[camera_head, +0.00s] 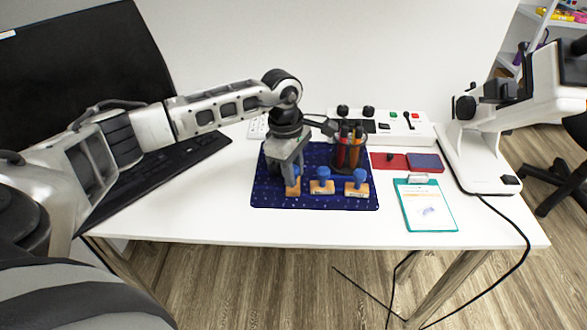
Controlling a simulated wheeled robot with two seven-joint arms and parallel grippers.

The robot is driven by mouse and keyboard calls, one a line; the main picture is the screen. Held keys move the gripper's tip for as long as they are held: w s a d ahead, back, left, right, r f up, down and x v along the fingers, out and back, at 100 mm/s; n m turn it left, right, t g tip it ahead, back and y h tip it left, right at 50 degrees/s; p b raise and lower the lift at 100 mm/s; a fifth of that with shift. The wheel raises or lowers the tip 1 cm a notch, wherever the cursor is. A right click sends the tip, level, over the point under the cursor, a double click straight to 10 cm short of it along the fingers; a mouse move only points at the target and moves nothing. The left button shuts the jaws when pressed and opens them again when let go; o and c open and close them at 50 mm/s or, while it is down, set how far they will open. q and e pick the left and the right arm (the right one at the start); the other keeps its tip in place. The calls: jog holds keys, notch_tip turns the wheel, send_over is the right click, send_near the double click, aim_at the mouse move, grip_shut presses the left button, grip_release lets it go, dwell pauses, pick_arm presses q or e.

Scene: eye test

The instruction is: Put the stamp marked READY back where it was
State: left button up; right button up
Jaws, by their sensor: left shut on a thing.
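Three stamps with blue knobs and wooden bases are at the front of a dark blue patterned mat (268,197). My left gripper (291,172) points down and is shut on the leftmost stamp (293,191), whose knob is partly hidden by the fingers. I cannot tell whether its base touches the mat. The middle stamp (322,186) and the right stamp (357,190) stand upright on the mat, apart from the gripper. The markings are too small to read, so I cannot tell which stamp says READY. My right gripper is not in view.
A dark cup of pens (349,157) stands close behind the stamps. Red and blue pads (424,162) and a teal clipboard (427,220) lie to the right. A white device (487,165) stands at the right edge. A keyboard (165,160) lies left. The table's front strip is bare.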

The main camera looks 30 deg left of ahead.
pick_arm(q)
jog(key=o, duration=0.8)
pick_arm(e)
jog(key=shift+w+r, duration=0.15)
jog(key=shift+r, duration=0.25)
